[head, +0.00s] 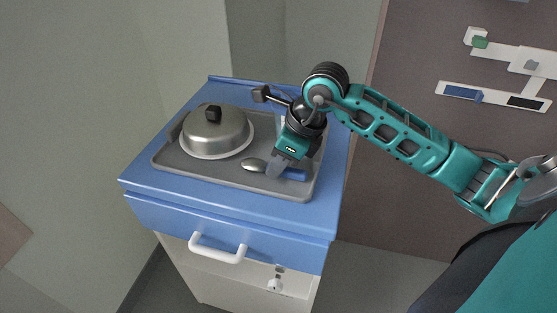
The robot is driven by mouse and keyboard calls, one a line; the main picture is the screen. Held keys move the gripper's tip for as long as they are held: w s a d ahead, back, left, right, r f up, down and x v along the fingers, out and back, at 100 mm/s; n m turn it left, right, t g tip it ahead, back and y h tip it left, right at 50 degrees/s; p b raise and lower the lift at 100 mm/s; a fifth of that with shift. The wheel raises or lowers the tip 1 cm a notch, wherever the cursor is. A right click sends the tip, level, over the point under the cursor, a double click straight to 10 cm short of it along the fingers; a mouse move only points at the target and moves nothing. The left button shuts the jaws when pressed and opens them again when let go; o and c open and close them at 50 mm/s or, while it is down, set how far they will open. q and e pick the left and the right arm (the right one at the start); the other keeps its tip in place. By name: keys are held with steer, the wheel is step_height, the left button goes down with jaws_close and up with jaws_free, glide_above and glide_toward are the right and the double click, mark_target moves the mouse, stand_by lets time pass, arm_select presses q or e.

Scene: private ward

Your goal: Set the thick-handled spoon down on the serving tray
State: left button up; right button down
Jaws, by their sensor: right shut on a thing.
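The thick-handled spoon has a metal bowl (253,164) and a blue handle (296,174). It is at the front right part of the grey serving tray (215,180), lying level over or on the tray floor; I cannot tell whether it touches. My right gripper (277,170) comes down from above and is shut on the spoon between bowl and handle. The fingers hide the middle of the spoon. My left gripper is not in view.
A metal dome cover with a black knob (215,132) sits on a plate on the left of the tray. The tray stands on a blue-topped bedside cabinet (185,200). Walls stand behind and to the left. A wall rail with fittings (492,97) is at the upper right.

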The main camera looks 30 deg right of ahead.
steer(key=shift+f, duration=0.15)
steer(key=c, duration=0.9)
jaws_free()
steer(key=v, duration=1.3)
steer(key=shift+w, duration=0.1)
